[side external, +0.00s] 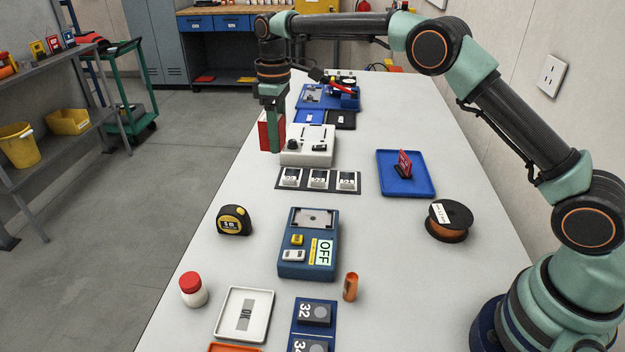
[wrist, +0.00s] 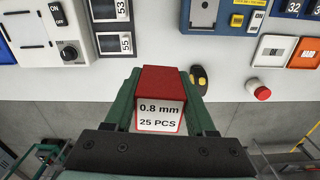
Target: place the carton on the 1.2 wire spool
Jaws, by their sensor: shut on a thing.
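The carton (side external: 265,134) is a red box with a white end label reading "0.8 mm 25 PCS"; it fills the middle of the wrist view (wrist: 161,100). My gripper (side external: 274,136) is shut on it, with one green finger on each side. They are at the table's left edge, left of a pale control box. The wire spool (side external: 449,222), black-flanged with copper-coloured wire, lies flat on the right of the table, far from my gripper. Its white label is too small to read surely. The spool is not in the wrist view.
A blue tray (side external: 405,188) with a small red item stands behind the spool. A row of switches (side external: 318,180), a tape measure (side external: 234,220), a blue OFF box (side external: 308,250), an orange cylinder (side external: 351,287) and a red-capped bottle (side external: 193,290) stand about. The table between OFF box and spool is clear.

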